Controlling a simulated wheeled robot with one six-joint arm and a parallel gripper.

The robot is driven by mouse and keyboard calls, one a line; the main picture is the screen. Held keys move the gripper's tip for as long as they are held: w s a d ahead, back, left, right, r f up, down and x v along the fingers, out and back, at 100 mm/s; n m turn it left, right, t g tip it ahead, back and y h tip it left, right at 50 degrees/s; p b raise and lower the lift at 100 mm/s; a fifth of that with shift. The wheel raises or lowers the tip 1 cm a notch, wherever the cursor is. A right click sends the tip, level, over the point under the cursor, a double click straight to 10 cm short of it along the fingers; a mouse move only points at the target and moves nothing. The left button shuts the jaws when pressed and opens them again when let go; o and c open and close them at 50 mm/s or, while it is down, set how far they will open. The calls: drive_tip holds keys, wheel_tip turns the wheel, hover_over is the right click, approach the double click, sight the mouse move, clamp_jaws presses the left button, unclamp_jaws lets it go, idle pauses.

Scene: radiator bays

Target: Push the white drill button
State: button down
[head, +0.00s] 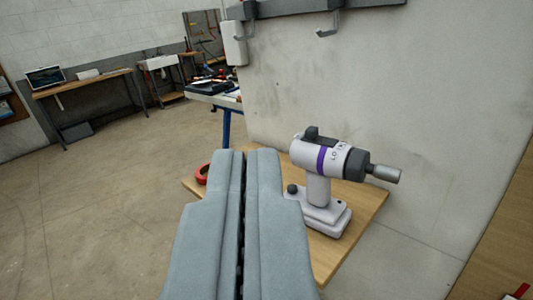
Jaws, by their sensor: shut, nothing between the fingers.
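A white drill (318,176) with a purple band and a dark grey chuck stands upright on its base on a small wooden board. Its chuck points right. A dark block sits on top of its body, and a small dark round knob (292,188) shows at the left of its base. I cannot make out a white button on it. My gripper (249,153) is shut and empty, its grey fingers pointing forward to the left of the drill. The fingers hide part of the board and appear apart from the drill.
The wooden board (362,212) stands against a grey wall panel (430,90). A red ring (202,173) lies at its left, partly hidden by my gripper. A dark rail with hooks (328,30) hangs above. Workbenches (85,82) stand far left, with open floor before them.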

drive_tip(key=w+a+f+m+h, duration=0.1)
drive_tip(key=w+f+m+h, duration=0.15)
drive_tip(key=w, duration=0.65)
drive_tip(key=w+a+f+m+h, duration=0.1)
drive_tip(key=w+f+m+h, duration=0.15)
drive_tip(key=w, duration=0.65)
drive_tip(key=w+a+f+m+g+h, duration=0.1)
drive_tip(key=w+a+f+g+h, duration=0.1)
drive_tip(key=f, duration=0.6)
drive_tip(key=w+a+f+m+g+h, duration=0.2)
drive_tip(key=w+f+g+h, duration=0.2)
drive_tip(key=f, duration=0.4)
drive_tip(key=shift+w+f+m+g+h, duration=0.35)
drive_tip(key=shift+w+h, duration=0.25)
drive_tip(key=shift+w, duration=0.6)
hover_over(292, 188)
drive_tip(key=v, duration=0.3)
drive_tip(key=f, duration=0.1)
wheel_tip(292, 188, down, 3)
drive_tip(key=shift+w+d+r, duration=0.1)
drive_tip(key=shift+w+r, duration=0.05)
drive_tip(key=shift+r, duration=0.1)
drive_tip(key=shift+w+f, duration=0.1)
drive_tip(key=shift+f, duration=0.85)
